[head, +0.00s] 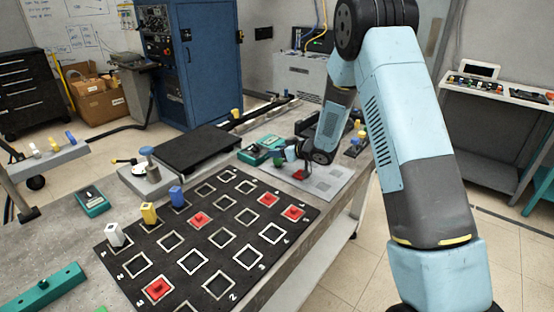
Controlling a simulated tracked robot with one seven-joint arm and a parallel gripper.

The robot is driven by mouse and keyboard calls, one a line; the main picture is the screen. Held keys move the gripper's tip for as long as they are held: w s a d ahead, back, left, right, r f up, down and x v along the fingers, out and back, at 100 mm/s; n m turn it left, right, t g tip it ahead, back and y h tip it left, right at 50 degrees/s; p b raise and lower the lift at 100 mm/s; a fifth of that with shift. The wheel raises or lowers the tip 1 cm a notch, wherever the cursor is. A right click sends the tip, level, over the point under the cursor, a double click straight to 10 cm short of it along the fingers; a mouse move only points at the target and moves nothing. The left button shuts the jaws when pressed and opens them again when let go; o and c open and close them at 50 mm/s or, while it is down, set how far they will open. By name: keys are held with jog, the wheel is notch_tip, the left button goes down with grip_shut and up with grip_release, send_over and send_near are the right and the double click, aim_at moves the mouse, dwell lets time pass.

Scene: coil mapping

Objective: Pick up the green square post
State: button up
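A small dark green post (278,162) shows in the head view, beside my gripper at the near left edge of a light grey plate. It is small in the picture, and I cannot tell its exact shape or whether the gripper touches it. My gripper (303,168) points down over the left part of the plate (332,184), above a small red piece (299,175). Its fingers are dark and tiny here, so their opening is unclear.
A black mat (150,248) with white squares bears white (115,234), yellow (149,213) and blue (177,196) posts and several red pieces (158,289). Teal devices (92,202) and a black slab (197,149) lie nearby. The plate's right part is clear.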

jog(key=c, duration=0.6)
